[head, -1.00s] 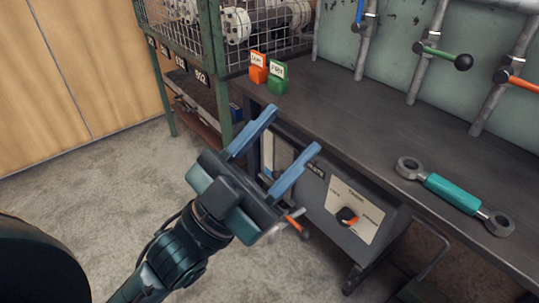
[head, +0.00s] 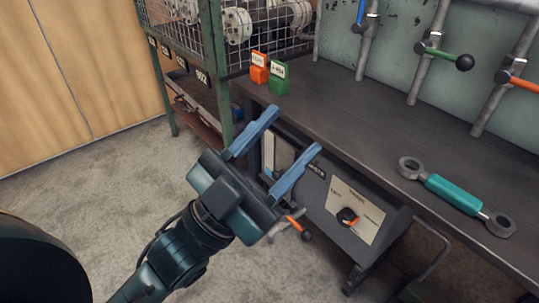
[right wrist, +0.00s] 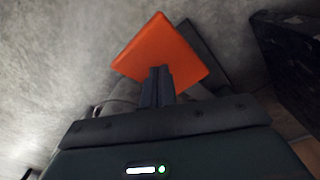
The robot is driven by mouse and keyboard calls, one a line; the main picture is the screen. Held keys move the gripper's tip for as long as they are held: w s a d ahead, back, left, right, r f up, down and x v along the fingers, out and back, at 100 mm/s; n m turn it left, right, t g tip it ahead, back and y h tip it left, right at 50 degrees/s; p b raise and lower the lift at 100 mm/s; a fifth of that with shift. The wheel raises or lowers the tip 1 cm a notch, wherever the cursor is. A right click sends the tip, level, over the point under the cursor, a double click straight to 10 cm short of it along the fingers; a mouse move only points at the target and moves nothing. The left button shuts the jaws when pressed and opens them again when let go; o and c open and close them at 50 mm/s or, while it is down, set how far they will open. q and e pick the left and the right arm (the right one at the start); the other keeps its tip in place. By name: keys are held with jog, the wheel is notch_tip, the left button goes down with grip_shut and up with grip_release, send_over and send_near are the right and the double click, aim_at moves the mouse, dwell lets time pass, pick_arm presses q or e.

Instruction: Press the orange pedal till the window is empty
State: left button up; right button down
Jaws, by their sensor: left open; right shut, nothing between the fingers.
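The orange pedal (right wrist: 160,52) is a flat square plate in the right wrist view. My right gripper (right wrist: 157,72) is shut and empty, its fingertips over the pedal's near edge; I cannot tell whether they touch it. In the head view my left gripper (head: 298,128) is open and empty, in front of the grey machine (head: 325,195) under the bench. A window-like panel (head: 284,156) on the machine shows between the left fingers, partly hidden by them. The pedal and my right gripper are not seen in the head view.
The dark bench (head: 365,120) carries an orange block (head: 259,73), a green block (head: 279,84) and a teal-handled link (head: 455,193). A green caged rack (head: 215,60) stands behind.

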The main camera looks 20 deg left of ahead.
dwell(0.3)
jog(key=shift+f, duration=4.65)
notch_tip(320, 180, up, 5)
jog(key=p, duration=0.5)
jog(key=shift+r, duration=0.1)
notch_tip(320, 180, up, 4)
jog(key=p, duration=0.4)
jog(key=shift+r+p, duration=0.1)
jog(key=shift+p, duration=0.2)
pick_arm(q)
notch_tip(320, 180, down, 7)
jog(key=n+g+y, duration=0.2)
jog(key=n+y, duration=0.4)
jog(key=y, duration=0.1)
jog(key=shift+s+f+n+y, duration=0.15)
jog(key=shift+s+n+y, duration=0.15)
jog(key=shift+y, duration=0.1)
jog(key=shift+d, duration=0.1)
